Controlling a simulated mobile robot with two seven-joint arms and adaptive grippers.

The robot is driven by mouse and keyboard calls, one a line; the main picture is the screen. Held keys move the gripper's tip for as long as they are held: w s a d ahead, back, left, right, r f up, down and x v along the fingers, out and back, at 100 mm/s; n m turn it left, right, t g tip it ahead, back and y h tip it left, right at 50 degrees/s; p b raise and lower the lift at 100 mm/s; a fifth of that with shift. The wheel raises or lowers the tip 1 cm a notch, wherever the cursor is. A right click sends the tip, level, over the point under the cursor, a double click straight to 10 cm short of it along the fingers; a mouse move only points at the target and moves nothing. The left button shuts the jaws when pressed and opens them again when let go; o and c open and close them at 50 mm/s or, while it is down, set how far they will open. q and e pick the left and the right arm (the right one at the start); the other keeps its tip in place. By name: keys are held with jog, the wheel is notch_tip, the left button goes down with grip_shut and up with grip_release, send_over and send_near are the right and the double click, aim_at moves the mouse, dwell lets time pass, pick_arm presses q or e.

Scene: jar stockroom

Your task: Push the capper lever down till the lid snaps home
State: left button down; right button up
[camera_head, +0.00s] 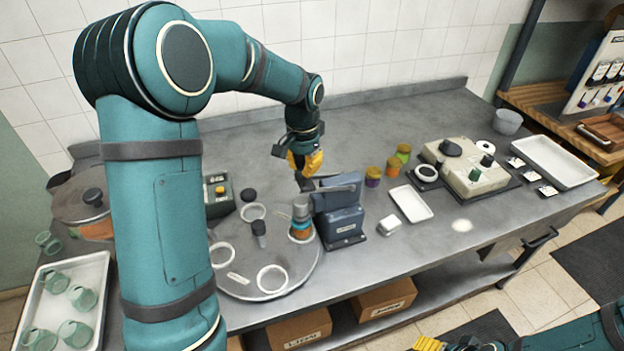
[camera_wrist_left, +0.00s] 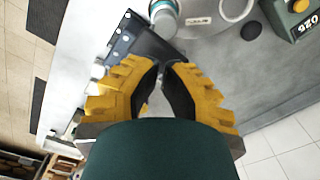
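The capper (camera_head: 340,215) is a dark blue block standing at the right edge of the round grey turntable (camera_head: 310,277). Its grey lever (camera_head: 337,188) sticks out to the left at the top. A jar with coloured bands and a grey top (camera_head: 301,222) stands just left of the capper; its top also shows in the left wrist view (camera_wrist_left: 163,12). My left gripper (camera_head: 306,176) is at the lever's outer end, its fingertips close together with nothing clear between them. Contact with the lever cannot be told. My right gripper (camera_head: 430,343) shows only partly at the bottom edge.
Small coloured jars (camera_head: 373,176), a white tray (camera_head: 410,203) and a beige machine (camera_head: 468,170) stand to the right. Bare counter lies behind the capper.

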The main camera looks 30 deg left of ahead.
pick_arm(q)
jog(key=shift+r, duration=0.1)
dwell(0.4)
notch_tip(320, 180, up, 3)
jog(key=shift+f+p, duration=0.1)
jog(key=shift+p, duration=1.1)
jog(key=shift+r+p, duration=0.5)
jog(key=shift+r, duration=0.6)
jog(key=shift+f, duration=0.15)
